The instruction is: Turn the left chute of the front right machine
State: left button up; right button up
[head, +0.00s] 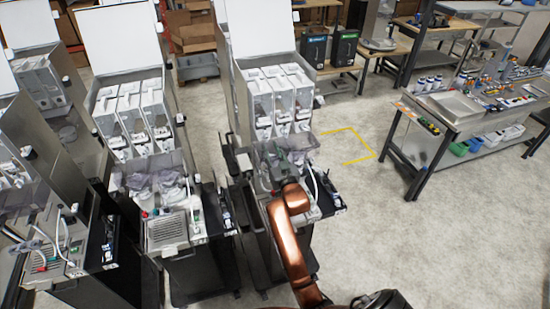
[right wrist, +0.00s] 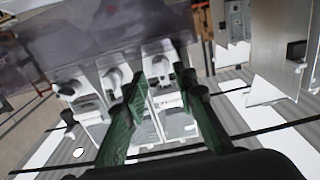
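The front right machine (head: 275,75) has a raised white lid and three white chutes side by side. Its left chute (head: 258,108) is the leftmost in the head view. My right gripper (head: 278,158) is in front of and below the chutes, over the clear bin. In the right wrist view its two green fingers (right wrist: 165,105) are spread apart, with a white chute (right wrist: 163,82) in the gap beyond them. It is the rightmost of three in that view, which seems upside down. I cannot tell whether the fingers touch it. My left gripper is not in view.
A similar machine (head: 130,110) stands close on the left, with others beyond it. A clear bin (head: 308,150) is below the chutes. A workbench (head: 455,105) with a tray and tools stands at the right. The floor between is free.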

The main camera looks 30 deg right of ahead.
jog(key=v, duration=0.6)
dwell(0.3)
